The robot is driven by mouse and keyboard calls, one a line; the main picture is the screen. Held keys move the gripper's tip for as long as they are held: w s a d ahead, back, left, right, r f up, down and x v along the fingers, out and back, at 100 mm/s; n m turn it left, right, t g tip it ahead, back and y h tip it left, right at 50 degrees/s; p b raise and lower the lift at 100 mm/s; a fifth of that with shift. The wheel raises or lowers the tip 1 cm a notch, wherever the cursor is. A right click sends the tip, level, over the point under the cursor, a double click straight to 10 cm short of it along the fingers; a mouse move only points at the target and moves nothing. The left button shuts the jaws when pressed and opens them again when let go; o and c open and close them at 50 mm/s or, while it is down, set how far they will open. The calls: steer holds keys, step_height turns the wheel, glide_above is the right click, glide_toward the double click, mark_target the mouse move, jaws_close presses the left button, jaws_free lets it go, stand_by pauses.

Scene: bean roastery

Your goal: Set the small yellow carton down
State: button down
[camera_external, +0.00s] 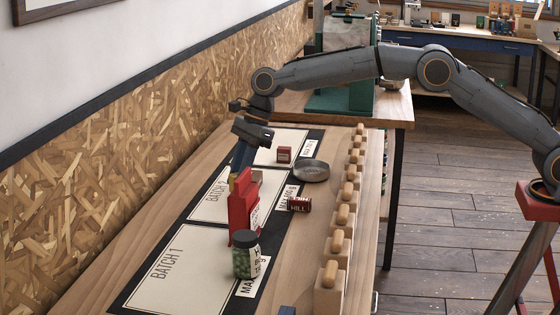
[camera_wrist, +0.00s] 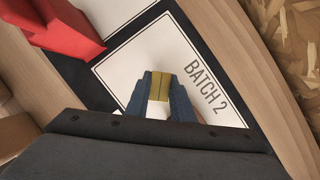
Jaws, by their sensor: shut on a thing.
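In the external view my gripper (camera_external: 241,166) points down behind a red container (camera_external: 240,208), and only a thin yellow edge of the carton (camera_external: 232,184) shows. I cannot tell whether the carton touches the panel.
The red container stands close in front of my gripper, with a green jar (camera_external: 246,256) nearer the camera. A brown box (camera_external: 299,205), a grey bowl (camera_external: 311,171) and a small red box (camera_external: 284,154) stand nearby. Several wooden blocks (camera_external: 333,278) line the right edge. BATCH 1 panel (camera_external: 165,275) is mostly clear.

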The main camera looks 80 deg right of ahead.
steer(key=shift+f+p, duration=0.3)
steer(key=shift+f, duration=1.55)
steer(key=shift+f, duration=0.1)
steer(key=c, duration=1.5)
jaws_free()
steer(key=shift+c, duration=0.2)
steer(key=b+v, duration=0.1)
steer(key=v, duration=1.1)
steer(key=shift+b, duration=0.3)
